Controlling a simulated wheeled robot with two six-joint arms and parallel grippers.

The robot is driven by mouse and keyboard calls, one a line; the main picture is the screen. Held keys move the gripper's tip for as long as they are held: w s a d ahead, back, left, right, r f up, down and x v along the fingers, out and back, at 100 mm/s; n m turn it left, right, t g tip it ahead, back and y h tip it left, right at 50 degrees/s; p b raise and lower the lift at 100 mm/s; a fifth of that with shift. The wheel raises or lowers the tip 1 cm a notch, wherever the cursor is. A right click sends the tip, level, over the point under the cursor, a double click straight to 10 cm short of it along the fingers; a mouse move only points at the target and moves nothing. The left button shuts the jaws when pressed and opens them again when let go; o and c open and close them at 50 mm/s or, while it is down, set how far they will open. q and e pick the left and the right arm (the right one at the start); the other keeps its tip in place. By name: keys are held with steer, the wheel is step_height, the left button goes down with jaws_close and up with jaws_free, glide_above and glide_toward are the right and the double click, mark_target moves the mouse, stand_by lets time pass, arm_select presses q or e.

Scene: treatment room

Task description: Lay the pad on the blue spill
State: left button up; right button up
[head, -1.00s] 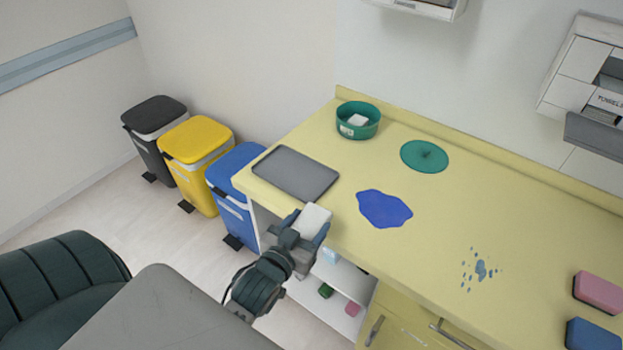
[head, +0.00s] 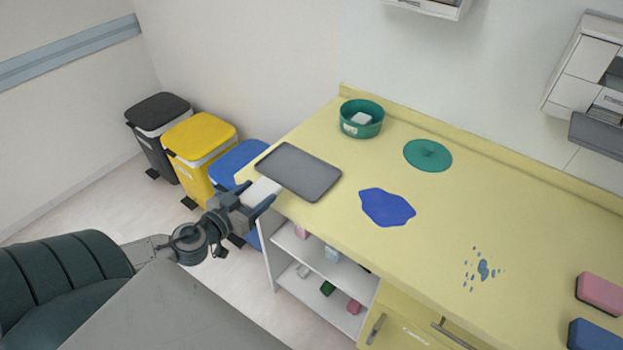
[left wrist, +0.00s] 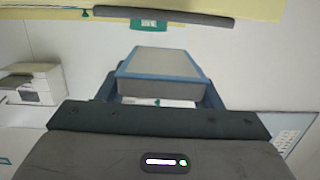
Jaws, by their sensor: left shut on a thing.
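The blue spill (head: 387,208) is a flat, irregular dark blue patch on the yellow counter (head: 350,240). The pad (head: 261,192) shows as a small white block in the head view. My left gripper (head: 254,199) is shut on it, near the counter's left front corner, close to the grey tray and to the left of the spill. In the left wrist view the pad (left wrist: 165,64) is a grey block with blue edges between the two fingers. My right gripper is not in view.
A grey tray (head: 298,171) lies at the counter's left end. Behind are a green bowl (head: 361,120) and a green disc (head: 428,155). Blue splashes (head: 483,269), a pink sponge (head: 601,292) and a blue sponge (head: 594,336) are right. Bins (head: 200,140) stand left.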

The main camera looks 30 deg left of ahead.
mark_target(272, 184)
arm_select(q)
steer(key=shift+w+a+r+m+h, duration=0.2)
steer(key=shift+a+r+m+h, duration=0.1)
steer(key=shift+h, duration=0.1)
steer(key=shift+w+f, duration=0.1)
steer(key=shift+w, duration=0.4)
steer(key=w, duration=0.1)
steer(key=w+d, duration=0.1)
steer(key=w+p, duration=0.1)
steer(key=w, duration=0.1)
steer(key=shift+d+f, duration=0.1)
steer(key=shift+d, duration=0.3)
steer(key=shift+w+d+f, duration=0.15)
steer(key=shift+w+d, duration=0.1)
steer(key=shift+w, duration=0.4)
steer(key=w+d, duration=0.1)
steer(key=w, duration=0.1)
steer(key=w+d, duration=0.1)
steer(key=w, duration=0.2)
steer(key=w+b, duration=0.1)
steer(key=w, duration=0.1)
steer(key=shift+w+d+f, duration=0.2)
steer(key=shift+d+f, duration=0.15)
steer(key=shift+d, duration=0.05)
steer(key=shift+w+d+f+p, duration=0.15)
steer(key=shift+w+f, duration=0.2)
steer(key=shift+f, duration=0.25)
steer(key=shift+w+d+f+p, duration=0.15)
steer(key=shift+w+f, duration=0.15)
steer(key=shift+f, duration=0.75)
